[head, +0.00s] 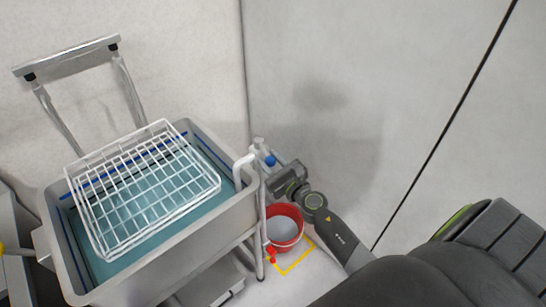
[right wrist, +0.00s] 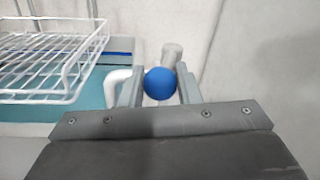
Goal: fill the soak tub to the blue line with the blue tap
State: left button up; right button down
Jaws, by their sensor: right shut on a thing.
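The grey soak tub (head: 215,221) stands at the left of the head view with teal water in it. The blue line (head: 209,151) runs along its inner wall, and the water surface looks to be below it. A white spout (head: 242,168) bends over the tub's right rim; I cannot tell whether water runs from it. My right gripper (head: 275,171) is beside the pipe, shut on the round blue tap knob (head: 269,160). In the right wrist view, the blue knob (right wrist: 158,83) sits between the two fingers. My left gripper is not in view.
A white wire basket (head: 128,182) sits tilted over the tub. A red bucket (head: 285,226) stands on the floor at a yellow marked square (head: 297,264), near a red tap (head: 271,252). Walls stand close behind. A metal handle frame (head: 68,55) rises behind the tub.

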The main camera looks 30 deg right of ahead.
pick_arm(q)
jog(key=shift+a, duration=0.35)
pick_arm(e)
jog(key=c, duration=1.1)
grip_release()
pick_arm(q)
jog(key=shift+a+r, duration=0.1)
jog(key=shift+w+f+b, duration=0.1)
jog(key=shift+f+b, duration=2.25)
pick_arm(e)
jog(key=s+d, duration=0.1)
jog(key=s, duration=1.6)
jog(key=shift+s, duration=0.15)
jog(key=shift+d, duration=0.1)
